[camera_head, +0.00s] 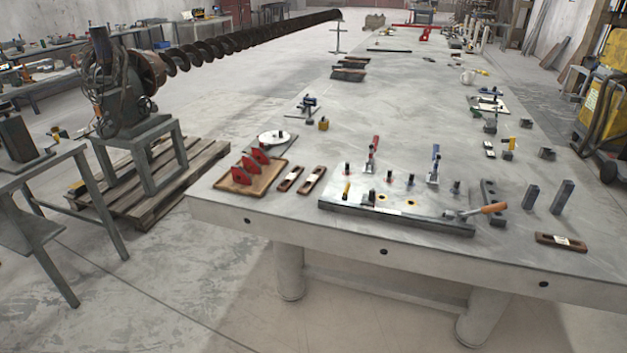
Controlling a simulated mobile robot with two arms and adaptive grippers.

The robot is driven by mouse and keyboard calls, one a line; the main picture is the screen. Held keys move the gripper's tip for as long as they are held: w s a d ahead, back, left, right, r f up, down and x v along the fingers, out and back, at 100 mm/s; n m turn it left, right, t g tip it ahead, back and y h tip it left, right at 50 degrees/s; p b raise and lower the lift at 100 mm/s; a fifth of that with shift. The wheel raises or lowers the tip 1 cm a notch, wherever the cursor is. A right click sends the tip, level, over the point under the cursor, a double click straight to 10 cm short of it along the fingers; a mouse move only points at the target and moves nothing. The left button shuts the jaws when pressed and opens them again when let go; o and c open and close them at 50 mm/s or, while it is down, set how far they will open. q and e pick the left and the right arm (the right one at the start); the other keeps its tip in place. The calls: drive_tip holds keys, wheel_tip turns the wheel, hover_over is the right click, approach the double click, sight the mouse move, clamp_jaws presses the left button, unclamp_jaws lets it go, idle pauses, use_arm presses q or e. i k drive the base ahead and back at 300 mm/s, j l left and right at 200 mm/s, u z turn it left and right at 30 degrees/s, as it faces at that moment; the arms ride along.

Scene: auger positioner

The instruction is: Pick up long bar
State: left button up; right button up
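A long dark grey bar (395,219) lies along the front edge of a fixture plate (375,192) on the near part of the big grey table (290,213). A shorter dark bar with holes (493,203) lies to the right of the plate. Another thin dark bar (388,50) lies far back on the table. I cannot tell for sure which one is the task's long bar. Neither of my grippers is in view.
Two upright grey blocks (562,197) stand at right. A wooden tray with red pieces (228,184) is at left. A long auger (235,43) extends behind.

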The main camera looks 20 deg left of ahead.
sight(312, 179)
drive_tip(key=i+j+z, duration=0.25)
drive_tip(key=j, duration=0.25)
drive_tip(key=j+z, duration=0.2)
drive_tip(key=j, duration=0.25)
drive_tip(key=j+z, duration=0.25)
drive_tip(key=j, duration=0.3)
